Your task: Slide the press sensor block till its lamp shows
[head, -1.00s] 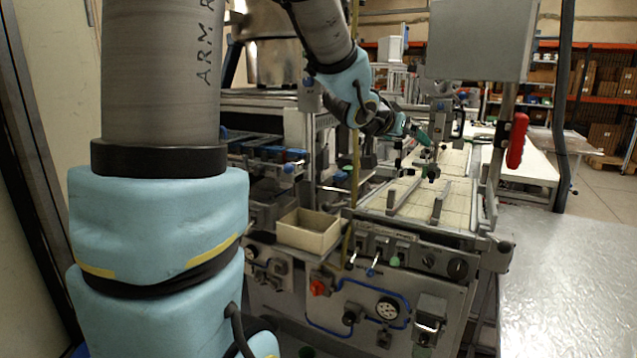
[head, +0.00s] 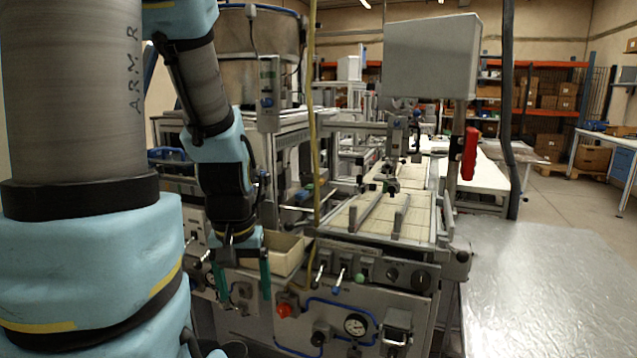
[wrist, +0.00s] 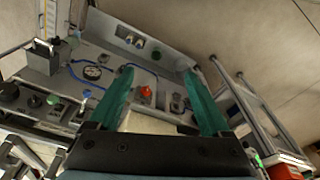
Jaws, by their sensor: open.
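My gripper (head: 243,284) hangs fingers down in front of the machine's left front panel, beside the beige tray. Its two green fingers are spread with nothing between them; they also show in the wrist view (wrist: 158,80). The press (head: 392,168) stands over the tiled bed with rails (head: 415,218), well up and to the right of my gripper. Small blocks and brackets are mounted around the press, but I cannot tell which is the sensor block. I cannot make out a lit lamp on it.
The beige tray (head: 286,254) is close to my gripper's right. The front panel carries a red knob (head: 286,308), a gauge (head: 355,324) and small levers (head: 338,278). A yellow hose (head: 313,130) hangs before the bed. A bare metal table (head: 550,285) lies at right.

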